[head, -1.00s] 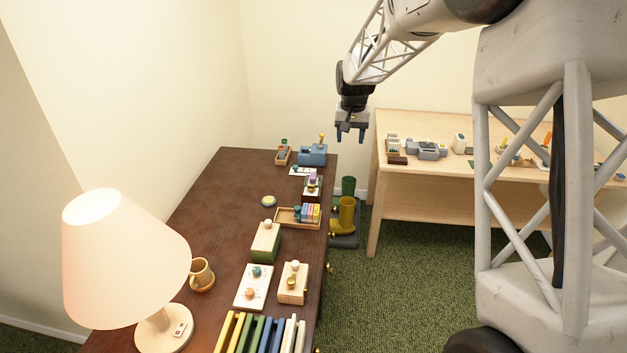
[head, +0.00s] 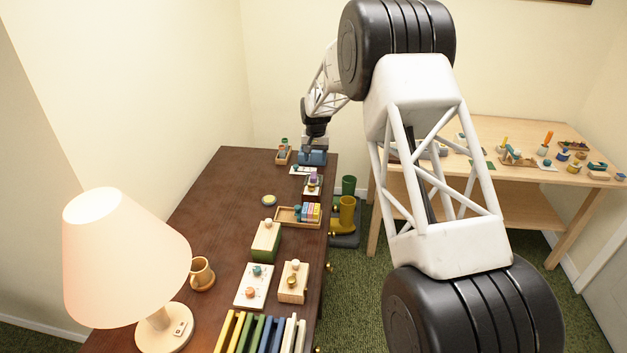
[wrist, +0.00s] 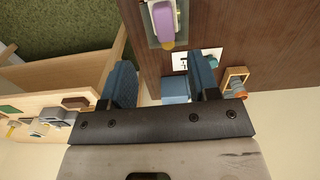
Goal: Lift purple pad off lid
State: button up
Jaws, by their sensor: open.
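The purple pad (head: 313,178) is a small block on a pale lid, near the right edge of the dark wooden desk (head: 215,190). In the wrist view the purple pad (wrist: 164,20) lies at the top, beyond my fingertips, with a small yellow part at its lower end. My gripper (head: 313,149) hangs over the far end of the desk, in front of or above the blue box (head: 318,160). In the wrist view my gripper (wrist: 160,72) has its blue fingers spread and nothing held between them. The purple pad's underside is hidden.
A small wooden tray (head: 282,157) stands left of the box. A tray of coloured blocks (head: 288,217) is nearer. The pale table (head: 500,130) stands at right, and boots (head: 346,213) stand beside the desk.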

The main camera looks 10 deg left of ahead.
aim_at(313, 174)
jog(key=shift+w+a+f, duration=0.1)
jog(key=shift+a+f, duration=0.05)
jog(key=shift+f, duration=1.3)
jog(key=shift+s+a+f, duration=0.1)
jog(key=shift+f, duration=1.2)
jog(key=shift+s+a+f, duration=0.1)
jog(key=shift+f, duration=1.2)
